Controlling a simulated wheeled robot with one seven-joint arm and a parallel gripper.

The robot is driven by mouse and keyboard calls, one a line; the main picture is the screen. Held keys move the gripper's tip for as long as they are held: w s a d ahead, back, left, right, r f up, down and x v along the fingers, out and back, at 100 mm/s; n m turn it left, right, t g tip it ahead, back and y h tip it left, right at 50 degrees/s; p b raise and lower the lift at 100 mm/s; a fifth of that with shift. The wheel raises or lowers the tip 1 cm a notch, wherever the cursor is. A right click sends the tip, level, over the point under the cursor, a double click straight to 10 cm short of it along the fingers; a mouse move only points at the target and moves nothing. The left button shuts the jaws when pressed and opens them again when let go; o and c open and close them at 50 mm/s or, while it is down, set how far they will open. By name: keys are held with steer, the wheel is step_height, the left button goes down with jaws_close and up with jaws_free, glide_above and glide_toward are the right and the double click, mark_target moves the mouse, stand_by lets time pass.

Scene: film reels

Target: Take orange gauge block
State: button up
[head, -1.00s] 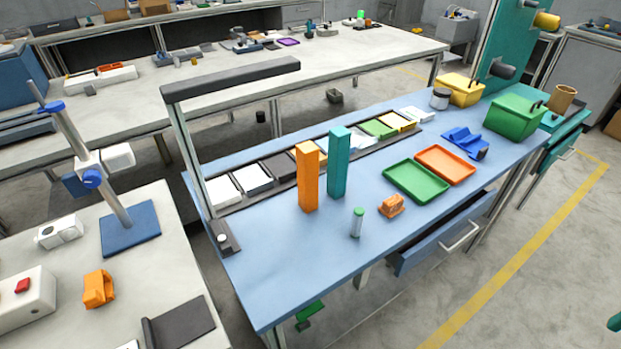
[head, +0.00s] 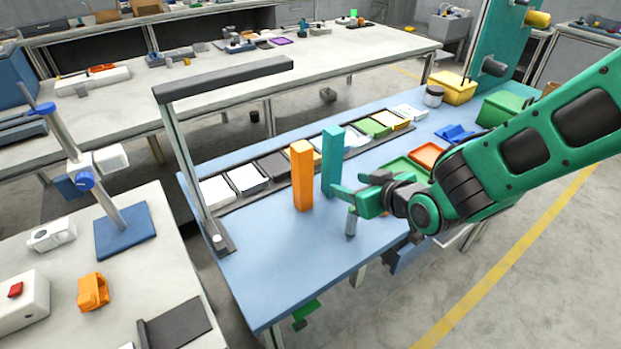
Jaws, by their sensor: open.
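The orange gauge block (head: 302,177) stands upright on the blue-topped bench (head: 262,262), as a tall square bar. A similar teal block (head: 332,160) stands upright just right of it and a little farther back. My green gripper (head: 345,194) comes in from the right, above the bench. Its fingers point left toward the orange block, apart from it and open, with nothing between them that I can make out. The fingers overlap the lower part of the teal block and the top of a small cylinder (head: 351,222).
A row of small bins (head: 247,179) runs along the back of the bench. A lamp frame (head: 184,147) stands at the left end. Green and orange trays (head: 428,154) lie to the right, partly hidden by my arm. The bench front left of the cylinder is clear.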

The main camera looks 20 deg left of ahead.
mark_target(310, 181)
steer(key=s+a, duration=0.1)
steer(key=a, duration=0.1)
steer(key=s+a+y, duration=0.1)
steer(key=a, duration=0.1)
steer(key=s+a+n+y, duration=0.1)
steer(key=a, duration=0.1)
steer(key=shift+a+r, duration=0.3)
steer(key=shift+r, duration=0.05)
steer(key=x, duration=0.4)
steer(key=shift+a, duration=0.25)
steer(key=shift+y, duration=0.3)
steer(key=shift+s+a+r+x, duration=0.1)
steer(key=shift+x, duration=0.95)
steer(key=shift+s+a+r+x, duration=0.1)
steer(key=shift+x, duration=1)
steer(key=shift+s+a+x, duration=0.1)
steer(key=shift+x, duration=0.95)
steer(key=c, duration=1.3)
